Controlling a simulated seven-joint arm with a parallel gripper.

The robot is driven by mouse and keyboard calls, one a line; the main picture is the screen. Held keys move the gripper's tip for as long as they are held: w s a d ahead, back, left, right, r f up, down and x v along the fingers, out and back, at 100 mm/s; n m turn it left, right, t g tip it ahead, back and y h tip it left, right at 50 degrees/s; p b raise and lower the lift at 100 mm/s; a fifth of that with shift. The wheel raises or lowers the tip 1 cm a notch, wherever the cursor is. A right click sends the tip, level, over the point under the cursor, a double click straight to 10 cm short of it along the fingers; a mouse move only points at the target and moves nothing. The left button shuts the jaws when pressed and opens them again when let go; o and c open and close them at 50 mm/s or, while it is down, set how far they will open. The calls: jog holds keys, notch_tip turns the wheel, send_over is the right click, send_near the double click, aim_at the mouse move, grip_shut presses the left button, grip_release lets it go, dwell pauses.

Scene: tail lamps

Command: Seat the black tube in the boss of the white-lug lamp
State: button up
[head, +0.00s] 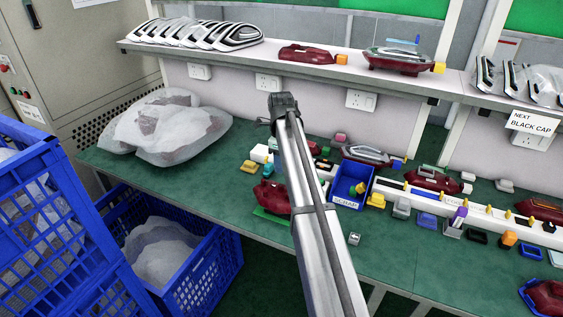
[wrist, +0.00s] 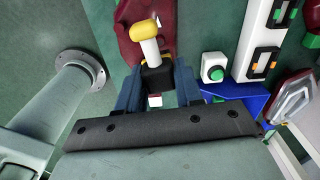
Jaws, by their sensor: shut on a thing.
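In the wrist view my gripper (wrist: 158,86) is shut on a small black piece, the black tube (wrist: 157,78), held between its two blue-grey fingers. A white cylinder with a rounded yellow end (wrist: 146,40) shows just beyond it; I cannot tell whether they touch. A dark red lamp body (wrist: 128,22) lies behind these. In the head view a red lamp (head: 272,196) sits on a green base left of my arm. Another red lamp (head: 430,180), with a white piece at its right end, lies further right. I cannot tell which is the white-lug lamp.
A blue bin (head: 352,182) stands right of my arm, beside a long white rail (head: 400,193) with small parts. More lamps lie on the shelf (head: 235,55) above. Bagged parts (head: 165,125) cover the bench's left end. Clear green bench (head: 190,173) lies in front of them.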

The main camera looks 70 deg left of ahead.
aim_at(282, 185)
jog(key=shift+m, duration=0.7)
jog(key=shift+m, duration=0.3)
jog(key=shift+f, duration=2.8)
jog(key=shift+f, duration=0.15)
jog(key=shift+f, duration=1.1)
jog(key=o, duration=1.1)
jog(key=shift+o, duration=0.2)
